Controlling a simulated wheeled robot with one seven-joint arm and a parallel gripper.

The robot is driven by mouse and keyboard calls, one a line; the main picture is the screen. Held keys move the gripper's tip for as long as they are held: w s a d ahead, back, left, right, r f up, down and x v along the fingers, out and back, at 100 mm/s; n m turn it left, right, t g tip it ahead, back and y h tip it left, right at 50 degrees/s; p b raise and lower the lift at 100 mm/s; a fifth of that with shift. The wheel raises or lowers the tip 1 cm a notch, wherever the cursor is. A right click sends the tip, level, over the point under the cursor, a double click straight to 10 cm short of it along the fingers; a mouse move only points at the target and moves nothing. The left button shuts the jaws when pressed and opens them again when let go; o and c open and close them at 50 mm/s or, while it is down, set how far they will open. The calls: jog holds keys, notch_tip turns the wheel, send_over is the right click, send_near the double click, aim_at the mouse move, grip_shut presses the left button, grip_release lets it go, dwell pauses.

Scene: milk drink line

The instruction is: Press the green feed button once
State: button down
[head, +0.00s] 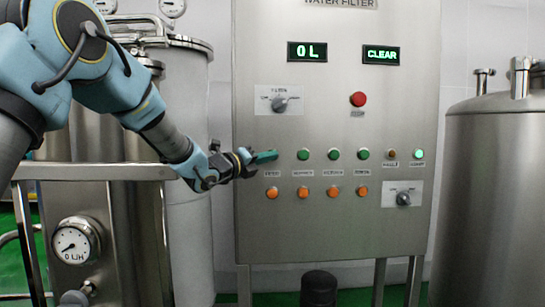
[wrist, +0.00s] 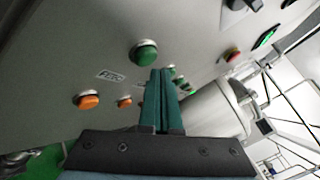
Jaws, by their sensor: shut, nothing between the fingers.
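The green feed button (wrist: 145,53) shows in the wrist view as a green cap in a pale ring, with its label (wrist: 110,76) beside it. My gripper (wrist: 161,72) is shut, its two teal fingers together and empty. Its tips lie just below and right of the button in that view. I cannot tell how large the gap to the button is. In the head view my gripper (head: 273,155) is in front of the left end of the green button row and hides the feed button there.
The steel panel (head: 330,225) also carries more green buttons (head: 333,154), orange buttons (head: 303,191), a red button (head: 358,99) and two knobs (head: 280,104). Its displays read "0 L" (head: 307,52) and "CLEAR" (head: 381,55). Steel tanks (head: 490,190) stand either side.

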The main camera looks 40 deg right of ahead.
jog(key=shift+w+d+b, duration=0.1)
jog(key=shift+w+b, duration=0.05)
jog(key=shift+b, duration=0.15)
jog(key=shift+w+d, duration=0.15)
jog(key=shift+w, duration=0.05)
jog(key=shift+w+d+b, duration=0.3)
jog(key=shift+w+b, duration=0.05)
jog(key=shift+b, duration=0.05)
dwell(0.8)
jog(key=shift+s+a, duration=0.1)
jog(key=shift+s+a+b, duration=0.45)
jog(key=shift+s+b, duration=0.15)
jog(key=shift+b, duration=0.4)
